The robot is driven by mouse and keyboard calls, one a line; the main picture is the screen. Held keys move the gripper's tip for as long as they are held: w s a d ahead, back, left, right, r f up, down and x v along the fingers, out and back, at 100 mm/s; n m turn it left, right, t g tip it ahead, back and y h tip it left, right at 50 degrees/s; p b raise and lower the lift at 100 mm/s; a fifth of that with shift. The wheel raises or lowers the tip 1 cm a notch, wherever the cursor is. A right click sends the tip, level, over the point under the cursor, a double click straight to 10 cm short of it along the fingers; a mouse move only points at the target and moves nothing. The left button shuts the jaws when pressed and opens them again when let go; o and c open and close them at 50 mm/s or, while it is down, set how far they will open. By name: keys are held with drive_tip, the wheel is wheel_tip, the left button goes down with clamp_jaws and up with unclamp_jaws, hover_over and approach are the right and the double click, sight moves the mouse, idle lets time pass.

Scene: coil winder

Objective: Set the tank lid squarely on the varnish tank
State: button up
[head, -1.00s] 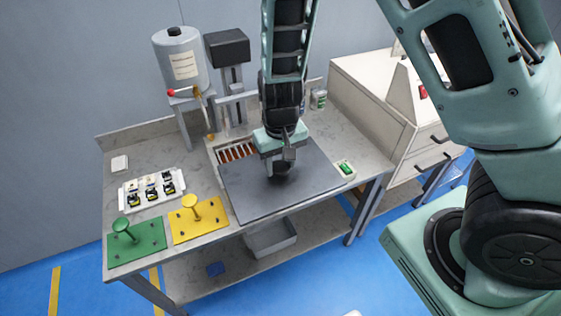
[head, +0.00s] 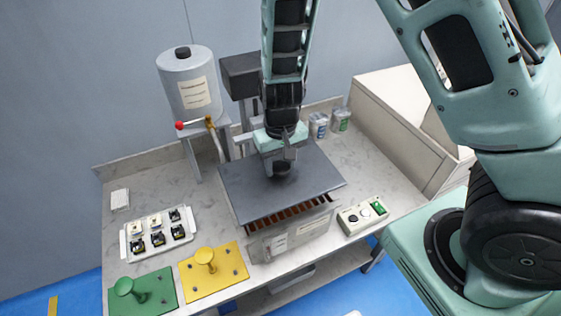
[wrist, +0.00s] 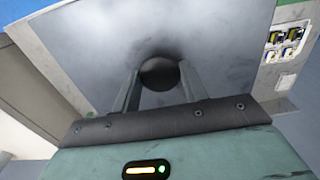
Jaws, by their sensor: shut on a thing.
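The tank lid is a flat dark grey plate (head: 245,185) with a round black knob, seen close in the wrist view (wrist: 159,74). My gripper (head: 282,164) is shut on the knob from above. The varnish tank (head: 290,237) is a pale grey box on the bench, below and in front of the lid. A strip of its open top with a row of brown slots shows past the lid's front edge. The lid hides the rest of the opening. The lid looks raised above the rim; the exact gap cannot be told.
A grey canister (head: 190,85) with a red-knobbed tap stands behind left. A white tray (head: 130,245) of small parts, a green plate (head: 155,290) and a yellow plate (head: 225,277) lie left. A control box (head: 362,215) sits right of the tank; two cans (head: 318,126) stand behind.

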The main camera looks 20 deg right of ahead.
sight(281, 180)
drive_tip(key=shift+f+b, duration=2.95)
drive_tip(key=shift+f, duration=0.5)
drive_tip(key=shift+f+b, duration=0.6)
drive_tip(key=shift+f, duration=0.25)
drive_tip(key=o, duration=1.4)
wheel_tip(281, 180, up, 17)
drive_tip(key=shift+r, duration=0.2)
drive_tip(key=s+a+n+b, duration=0.1)
drive_tip(key=s+a+n, duration=0.1)
drive_tip(key=s, duration=0.4)
drive_tip(key=s+a+f+n+b, duration=0.1)
drive_tip(key=s+a+n, duration=0.1)
drive_tip(key=s, duration=0.5)
drive_tip(key=s+a+f+n+b, duration=0.1)
drive_tip(key=s+a+n+b, duration=0.1)
drive_tip(key=s, duration=0.5)
drive_tip(key=shift+a+f+n+y, duration=0.2)
drive_tip(key=shift+n+y, duration=0.1)
drive_tip(key=shift+n, duration=0.6)
